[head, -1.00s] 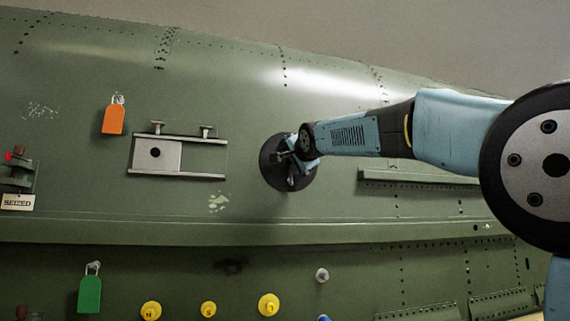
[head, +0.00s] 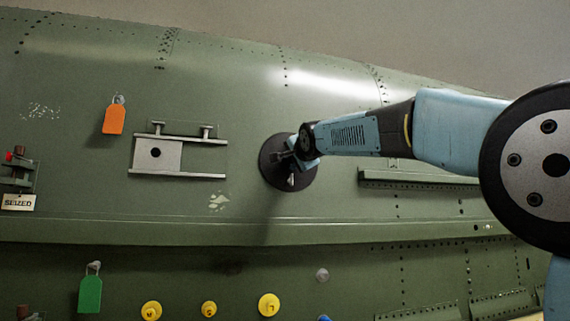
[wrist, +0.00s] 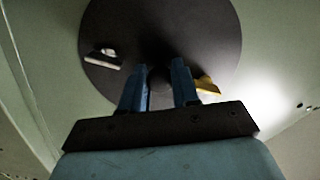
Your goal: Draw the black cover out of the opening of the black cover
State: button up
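The black cover (head: 272,172) is a round dark disc on the green fuselage skin, right of the middle of the panel. In the wrist view the black cover (wrist: 215,40) fills the upper middle, with a pale tab (wrist: 103,57) on its left and a yellow piece (wrist: 207,86) by the right finger. My gripper (wrist: 160,80) has its two blue fingers on either side of a dark round knob at the cover's middle; the knob fills the gap between them. In the head view my gripper (head: 295,152) partly hides the cover. The opening behind the cover is hidden.
A metal slide plate (head: 160,155) between rails sits left of the cover. An orange tag (head: 114,119), a green tag (head: 90,295) and a "SEIZED" label (head: 19,202) hang farther left. Yellow knobs (head: 269,305) line the bottom. A ledge (head: 420,181) juts out at right.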

jog(key=c, duration=0.5)
grip_shut()
jog(key=shift+v, duration=1.4)
jog(key=shift+v, duration=1.45)
